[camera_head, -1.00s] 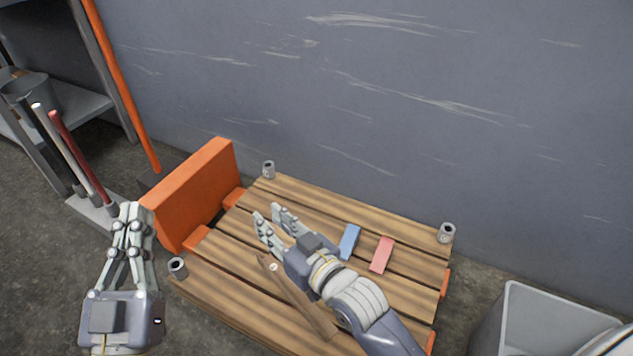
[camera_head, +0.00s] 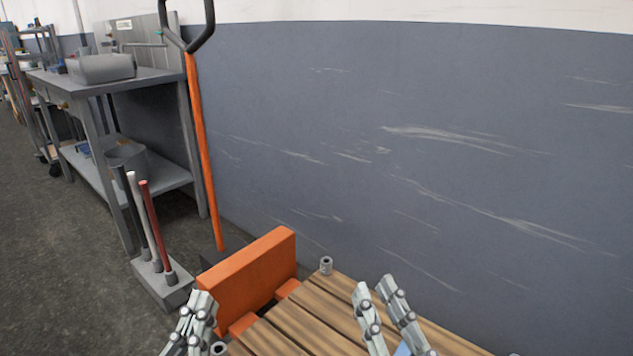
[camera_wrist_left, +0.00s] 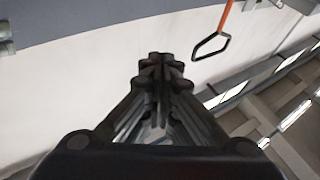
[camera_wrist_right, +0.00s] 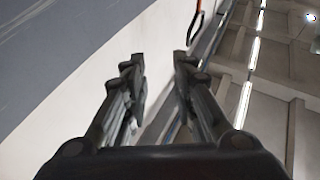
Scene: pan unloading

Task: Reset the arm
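My left gripper (camera_head: 203,300) is at the bottom of the head view, beside the orange end of the pallet. In the left wrist view its fingertips (camera_wrist_left: 160,60) meet with nothing between them, so it is shut. My right gripper (camera_head: 374,284) is over the wooden pallet (camera_head: 308,312). Its fingers are apart and empty, as the right wrist view (camera_wrist_right: 159,62) also shows. Both wrist cameras face up toward the wall and ceiling. A blue block (camera_head: 403,349) barely shows beside the right gripper at the bottom edge.
An orange panel (camera_head: 248,273) stands at the pallet's left end. A rack with long-handled tools (camera_head: 165,285), an orange pole with a black handle (camera_head: 200,150) and a grey workbench (camera_head: 150,80) are at left. A wall (camera_head: 420,150) closes the back.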

